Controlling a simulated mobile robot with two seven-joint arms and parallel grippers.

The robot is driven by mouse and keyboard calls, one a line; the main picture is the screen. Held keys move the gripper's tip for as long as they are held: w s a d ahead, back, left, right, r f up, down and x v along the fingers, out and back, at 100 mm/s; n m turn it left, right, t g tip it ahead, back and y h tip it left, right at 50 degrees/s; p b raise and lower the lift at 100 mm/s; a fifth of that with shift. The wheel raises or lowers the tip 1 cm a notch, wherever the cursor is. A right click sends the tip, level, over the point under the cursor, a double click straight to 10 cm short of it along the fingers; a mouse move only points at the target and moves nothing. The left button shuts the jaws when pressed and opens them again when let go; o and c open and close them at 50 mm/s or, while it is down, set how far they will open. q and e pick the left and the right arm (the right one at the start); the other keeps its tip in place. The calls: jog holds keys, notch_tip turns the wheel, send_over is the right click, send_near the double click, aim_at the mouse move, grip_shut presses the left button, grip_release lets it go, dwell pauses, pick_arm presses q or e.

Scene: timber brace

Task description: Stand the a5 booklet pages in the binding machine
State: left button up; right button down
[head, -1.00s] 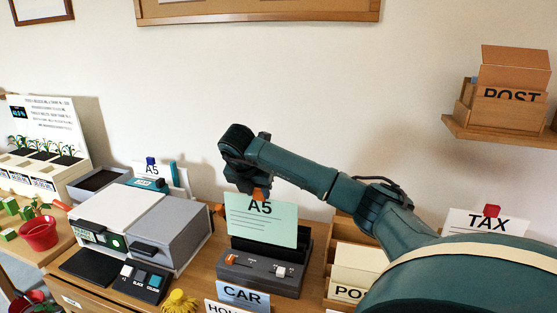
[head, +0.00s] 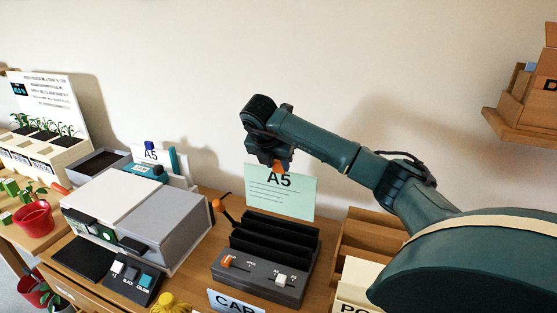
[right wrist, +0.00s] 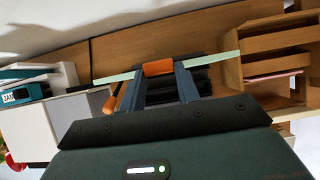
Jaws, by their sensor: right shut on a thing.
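The A5 booklet pages (head: 284,200) are a pale green sheet marked A5, held upright. My right gripper (head: 279,166) is shut on their top edge with its orange fingertips. The binding machine (head: 256,272) is a dark grey box with black upright slats and a front panel with an orange and a white slider. In the head view the pages' lower edge shows at the rear slat; I cannot tell whether it is above or behind it. In the right wrist view the pages (right wrist: 225,60) show edge-on across the gripper (right wrist: 158,68). My left gripper is not in view.
A grey and white printer (head: 140,215) stands left of the machine, with an orange-knobbed lever (head: 217,205) between. A wooden sorter (head: 368,235) stands close on the right. A CAR card (head: 236,300) is in front. A wall shelf (head: 520,125) is at upper right.

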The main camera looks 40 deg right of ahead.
pick_arm(q)
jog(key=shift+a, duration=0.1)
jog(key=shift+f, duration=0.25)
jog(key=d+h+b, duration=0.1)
jog(key=b, duration=0.3)
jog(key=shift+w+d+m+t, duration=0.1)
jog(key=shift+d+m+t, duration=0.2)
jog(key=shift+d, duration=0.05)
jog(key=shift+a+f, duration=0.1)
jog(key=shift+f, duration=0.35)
dwell(0.5)
